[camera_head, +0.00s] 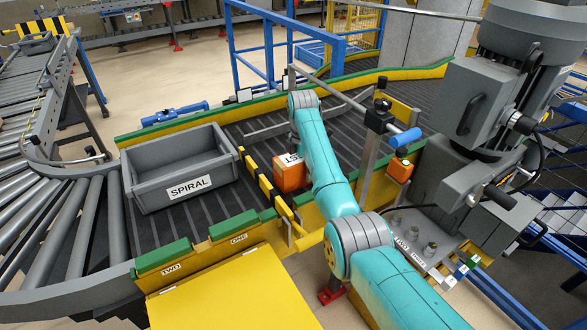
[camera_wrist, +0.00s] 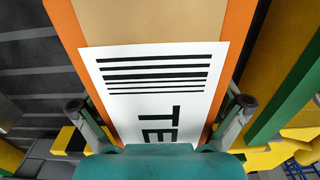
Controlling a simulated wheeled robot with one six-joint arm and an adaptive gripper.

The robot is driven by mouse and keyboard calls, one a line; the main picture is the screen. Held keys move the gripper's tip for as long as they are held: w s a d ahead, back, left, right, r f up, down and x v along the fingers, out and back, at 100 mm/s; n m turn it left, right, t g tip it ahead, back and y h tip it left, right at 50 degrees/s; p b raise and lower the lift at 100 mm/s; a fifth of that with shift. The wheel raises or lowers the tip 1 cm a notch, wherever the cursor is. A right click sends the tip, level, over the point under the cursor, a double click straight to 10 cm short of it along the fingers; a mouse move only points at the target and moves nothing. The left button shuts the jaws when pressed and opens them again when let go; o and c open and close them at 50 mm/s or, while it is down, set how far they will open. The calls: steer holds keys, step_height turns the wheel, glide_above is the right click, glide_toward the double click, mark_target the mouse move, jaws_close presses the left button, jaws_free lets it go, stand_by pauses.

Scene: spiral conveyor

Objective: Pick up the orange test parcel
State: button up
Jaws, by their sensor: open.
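The orange test parcel (camera_head: 292,179) sits on the dark conveyor in the head view, partly covered by my teal arm and beside a black-and-yellow striped bar. Its top fills the middle of the wrist view, with orange edges (camera_wrist: 237,30), a tan strip and a white label with black bars and the letters "TE". My gripper (camera_wrist: 160,104) is open, with one finger on each side of the parcel in the picture. I cannot tell whether the fingers are above its top or down beside it. My gripper is hidden behind my arm in the head view.
A grey crate marked "SPIRAL" (camera_head: 183,184) stands on the belt to the left. The striped bar (camera_head: 262,180) lies between crate and parcel. A post with a blue cylinder (camera_head: 405,138) and an orange box (camera_head: 399,170) stand right of my arm. Green-and-yellow rails edge the belt.

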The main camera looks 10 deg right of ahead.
steer(key=shift+a, duration=0.1)
steer(key=c, duration=1.4)
